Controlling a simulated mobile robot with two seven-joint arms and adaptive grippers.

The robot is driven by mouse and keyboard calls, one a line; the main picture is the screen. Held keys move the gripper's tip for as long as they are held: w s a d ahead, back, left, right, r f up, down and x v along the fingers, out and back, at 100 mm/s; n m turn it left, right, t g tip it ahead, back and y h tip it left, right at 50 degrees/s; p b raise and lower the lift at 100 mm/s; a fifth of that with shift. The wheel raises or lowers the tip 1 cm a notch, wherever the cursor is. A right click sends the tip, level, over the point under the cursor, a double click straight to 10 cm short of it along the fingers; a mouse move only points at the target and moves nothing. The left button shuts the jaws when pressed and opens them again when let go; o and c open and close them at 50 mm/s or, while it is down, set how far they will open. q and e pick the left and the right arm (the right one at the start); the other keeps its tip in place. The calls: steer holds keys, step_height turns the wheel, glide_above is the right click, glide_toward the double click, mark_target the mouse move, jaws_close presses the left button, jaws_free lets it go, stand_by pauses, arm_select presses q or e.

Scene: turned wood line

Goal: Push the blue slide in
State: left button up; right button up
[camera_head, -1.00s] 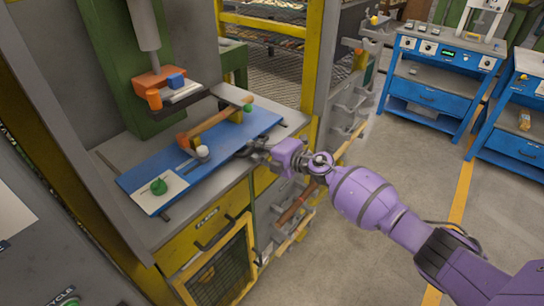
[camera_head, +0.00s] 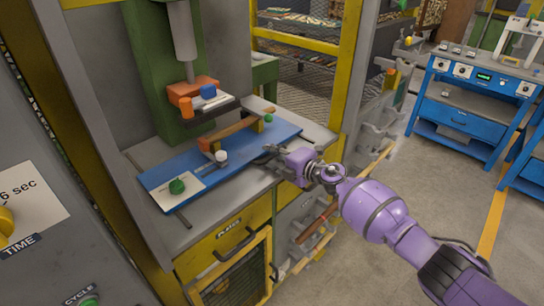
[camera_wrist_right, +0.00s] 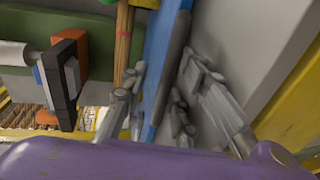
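The blue slide (camera_head: 187,165) is a long flat board on the grey bed of the press. A wooden spindle (camera_head: 235,130) lies along it on small supports. My right gripper (camera_head: 272,151) is at the slide's front edge, towards its right half. In the right wrist view the open fingers (camera_wrist_right: 166,72) stand on either side of the slide's edge (camera_wrist_right: 158,50), with a visible gap on the right finger's side. Whether the left finger touches the slide I cannot tell. My left gripper is not in view.
The press head, with an orange block (camera_head: 193,90), hangs above the slide's back side. A green knob (camera_head: 177,186) sits on a white plate at the slide's left end. Yellow posts (camera_head: 347,75) frame the right side. A blue workbench (camera_head: 465,105) stands farther right, across open floor.

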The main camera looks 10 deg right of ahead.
steer(key=shift+s+d+f, duration=0.1)
steer(key=shift+f, duration=0.15)
steer(key=shift+s+d, duration=0.25)
steer(key=v, duration=0.7)
steer(key=shift+s+r, duration=0.15)
steer(key=shift+r, duration=0.1)
